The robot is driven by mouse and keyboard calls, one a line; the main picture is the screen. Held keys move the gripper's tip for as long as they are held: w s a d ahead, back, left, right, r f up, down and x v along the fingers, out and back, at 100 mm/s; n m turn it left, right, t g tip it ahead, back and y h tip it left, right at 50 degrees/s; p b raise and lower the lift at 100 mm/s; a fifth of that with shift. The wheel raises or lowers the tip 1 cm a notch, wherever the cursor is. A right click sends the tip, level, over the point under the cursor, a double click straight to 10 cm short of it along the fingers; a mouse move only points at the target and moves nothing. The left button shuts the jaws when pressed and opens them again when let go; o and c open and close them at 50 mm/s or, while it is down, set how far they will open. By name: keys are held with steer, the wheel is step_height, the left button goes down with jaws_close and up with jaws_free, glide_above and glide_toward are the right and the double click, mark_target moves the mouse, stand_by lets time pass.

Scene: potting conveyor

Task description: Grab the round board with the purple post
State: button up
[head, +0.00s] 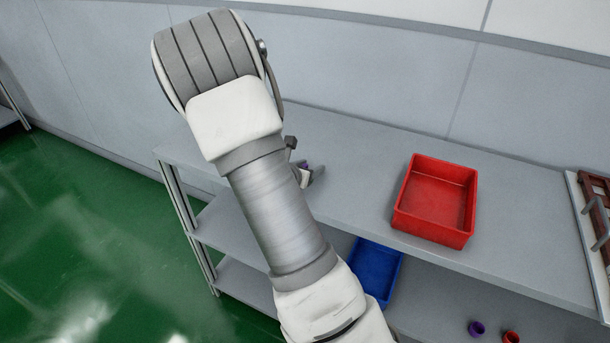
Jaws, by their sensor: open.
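A small purple bit (307,167) shows just right of my arm, on or just above the grey shelf top. It may be the purple post. I cannot make out the round board, as my arm covers that spot. A small part of what looks like my gripper (302,177) shows beside the purple bit, open. The rest of it is hidden behind my arm. I cannot tell whether it touches the post.
A red bin (436,200), apparently empty, stands on the grey shelf unit (350,150). A blue bin (375,272) is on a lower level, with a purple cup (476,328) and a red cup (511,338) to its right. A tray with brown parts (590,215) is at the right edge.

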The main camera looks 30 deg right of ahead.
jaws_close()
steer(key=shift+r, duration=0.1)
stand_by(0.4)
